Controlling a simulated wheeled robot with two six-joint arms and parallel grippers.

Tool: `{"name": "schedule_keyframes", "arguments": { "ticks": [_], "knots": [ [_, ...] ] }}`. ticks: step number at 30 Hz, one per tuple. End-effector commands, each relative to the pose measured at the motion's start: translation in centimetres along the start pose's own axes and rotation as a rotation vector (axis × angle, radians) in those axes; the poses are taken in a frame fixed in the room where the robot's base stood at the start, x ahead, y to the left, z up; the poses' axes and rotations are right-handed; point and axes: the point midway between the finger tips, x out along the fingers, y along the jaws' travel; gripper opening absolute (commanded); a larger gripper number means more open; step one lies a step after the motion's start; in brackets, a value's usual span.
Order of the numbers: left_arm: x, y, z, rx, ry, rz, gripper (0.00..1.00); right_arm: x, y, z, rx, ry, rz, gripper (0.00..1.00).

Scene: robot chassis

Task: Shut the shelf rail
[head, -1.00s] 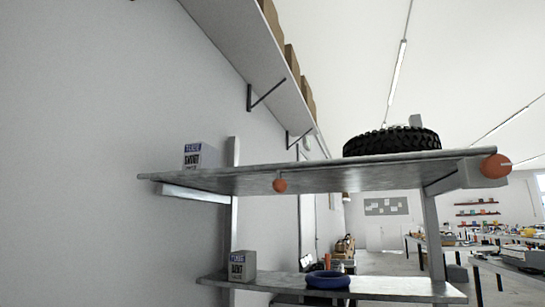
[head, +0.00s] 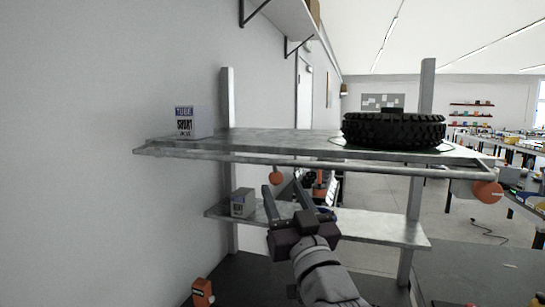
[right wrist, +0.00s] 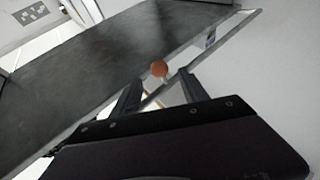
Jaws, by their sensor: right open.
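A metal shelf unit stands ahead. Its upper board (head: 270,137) has a metal rail (head: 330,163) running along the front edge. An orange knob (head: 276,178) hangs below the rail, left of centre. A larger orange knob (head: 487,192) is at the right end. In the right wrist view, the rail (right wrist: 228,38) runs diagonally with a gap between it and the board (right wrist: 100,75), and an orange knob (right wrist: 159,68) shows between the fingertips. My right gripper (head: 283,196) is open and empty, below and in front of the rail. I cannot tell whether it touches anything. My left gripper is out of view.
A tire (head: 393,131) and a white box (head: 194,122) stand on the upper board. A grey box (head: 243,202) stands on the lower board (head: 375,228). A grey wall (head: 90,120) is close on the left. An orange object (head: 203,292) is at the bottom left.

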Motion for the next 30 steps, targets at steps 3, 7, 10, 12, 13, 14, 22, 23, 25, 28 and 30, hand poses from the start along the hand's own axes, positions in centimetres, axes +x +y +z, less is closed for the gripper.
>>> {"name": "schedule_keyframes", "arguments": {
  "ticks": [3, 7, 10, 12, 13, 14, 22, 23, 25, 28, 30],
  "knots": [
    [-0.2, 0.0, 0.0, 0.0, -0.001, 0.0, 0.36, 0.8, 0.0, 0.1, 0.0, -0.002, 0.001, 0.52],
    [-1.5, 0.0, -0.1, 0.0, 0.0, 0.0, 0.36, 3.4, 0.1, 0.0, 0.0, -0.005, 0.002, 0.52],
    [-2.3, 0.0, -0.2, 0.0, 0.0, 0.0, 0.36, 5.6, 0.1, 0.0, -0.001, -0.005, 0.001, 0.52],
    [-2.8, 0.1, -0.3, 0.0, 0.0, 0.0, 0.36, 6.9, 0.1, 0.1, 0.0, -0.006, 0.001, 0.52],
    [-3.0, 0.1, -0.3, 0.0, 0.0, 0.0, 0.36, 7.3, 0.1, 0.1, 0.0, -0.006, 0.001, 0.52],
    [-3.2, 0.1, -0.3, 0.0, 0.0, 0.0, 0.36, 7.8, 0.1, 0.1, 0.001, -0.006, 0.001, 0.52],
    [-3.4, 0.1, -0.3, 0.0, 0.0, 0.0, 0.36, 9.0, 0.1, 0.4, 0.0, -0.005, 0.0, 0.52],
    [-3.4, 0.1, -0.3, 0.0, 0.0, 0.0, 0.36, 9.0, 0.1, 0.4, 0.0, -0.005, 0.0, 0.52],
    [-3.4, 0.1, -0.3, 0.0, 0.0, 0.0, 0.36, 9.0, 0.1, 0.4, 0.0, -0.005, 0.0, 0.52],
    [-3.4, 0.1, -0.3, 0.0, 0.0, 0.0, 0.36, 9.0, 0.1, 0.4, 0.0, -0.005, 0.0, 0.32],
    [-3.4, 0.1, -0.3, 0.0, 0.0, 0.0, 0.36, 9.0, 0.1, 0.4, 0.0, -0.005, 0.0, 0.13]
  ]
}}
